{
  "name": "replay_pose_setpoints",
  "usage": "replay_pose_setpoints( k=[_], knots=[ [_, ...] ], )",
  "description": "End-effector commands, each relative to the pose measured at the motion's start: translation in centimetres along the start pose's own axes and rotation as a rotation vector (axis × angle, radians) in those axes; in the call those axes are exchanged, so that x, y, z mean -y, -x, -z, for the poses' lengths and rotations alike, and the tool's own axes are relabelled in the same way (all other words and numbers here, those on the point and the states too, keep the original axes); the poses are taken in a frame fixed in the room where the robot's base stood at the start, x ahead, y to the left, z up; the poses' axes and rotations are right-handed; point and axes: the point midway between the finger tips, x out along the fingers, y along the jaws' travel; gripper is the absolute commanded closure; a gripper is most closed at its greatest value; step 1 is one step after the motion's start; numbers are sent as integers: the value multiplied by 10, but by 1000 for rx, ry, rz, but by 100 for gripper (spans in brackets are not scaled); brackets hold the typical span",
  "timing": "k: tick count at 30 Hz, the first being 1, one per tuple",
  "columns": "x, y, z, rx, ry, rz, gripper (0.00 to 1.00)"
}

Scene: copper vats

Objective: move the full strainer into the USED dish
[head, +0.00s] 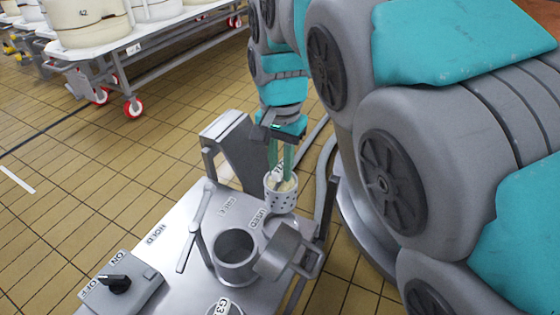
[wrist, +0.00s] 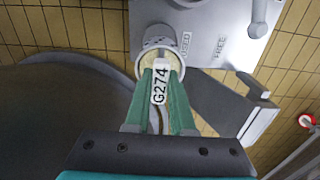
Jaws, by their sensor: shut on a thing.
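My gripper (head: 281,165) has its green fingers shut on the tagged handle of the strainer. The strainer (head: 281,197) is a white perforated cup, upright, at the plate's far right edge beside the USED label (head: 258,218). In the wrist view the strainer (wrist: 160,42) shows pale yellowish contents inside its rim, and the tag G274 (wrist: 160,86) sits between the fingers. No separate USED dish stands out; it may be hidden under the strainer. I cannot tell whether the strainer touches the surface below.
An open metal cylinder (head: 235,256) with a tilted lid (head: 282,250) stands near the strainer on the steel plate (head: 185,275). A lever (head: 196,228), FREE and HOLD labels and an ON/OFF switch (head: 115,284) are to the left. A cart with vats (head: 85,20) stands behind on tiles.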

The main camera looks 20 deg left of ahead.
Motion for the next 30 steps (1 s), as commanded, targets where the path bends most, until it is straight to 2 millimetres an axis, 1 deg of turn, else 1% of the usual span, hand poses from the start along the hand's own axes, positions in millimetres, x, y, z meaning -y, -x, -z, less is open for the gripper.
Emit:
replay_pose_setpoints(
  k=[14,30],
  knots=[
    [0,-2,0,-1,0,1,100],
    [0,-16,0,-1,0,2,100]
  ],
)
